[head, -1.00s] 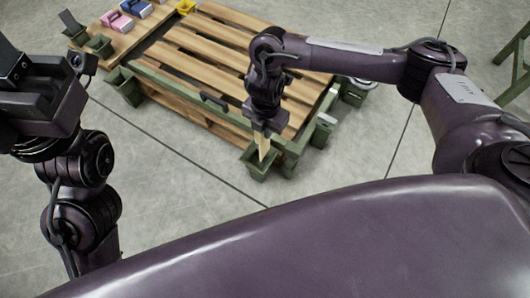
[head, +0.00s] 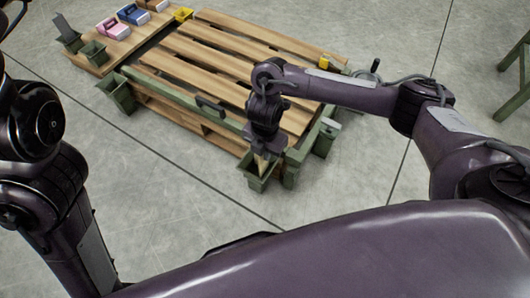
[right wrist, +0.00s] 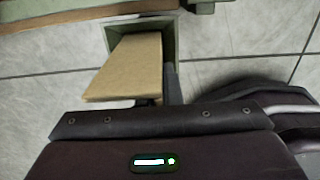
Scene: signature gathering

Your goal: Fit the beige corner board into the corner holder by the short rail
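The beige corner board (head: 261,162) stands with its lower end in the mouth of the green corner holder (head: 256,181), at the near corner of the pallet. In the right wrist view the board (right wrist: 128,68) is slanted, its far end inside the open holder (right wrist: 171,38); how deep it sits cannot be told. My right gripper (head: 263,148) is above the holder, shut on the board, with a dark finger against its side. The short green rail (head: 311,134) runs back from this corner on the right. My left gripper is out of view; only its arm shows.
The slatted wooden pallet (head: 220,62) has a long green rail (head: 180,95) with a black handle. Another green holder (head: 117,92) stands at its left corner. A side board (head: 110,45) carries pink and blue items. The grey floor in front is clear.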

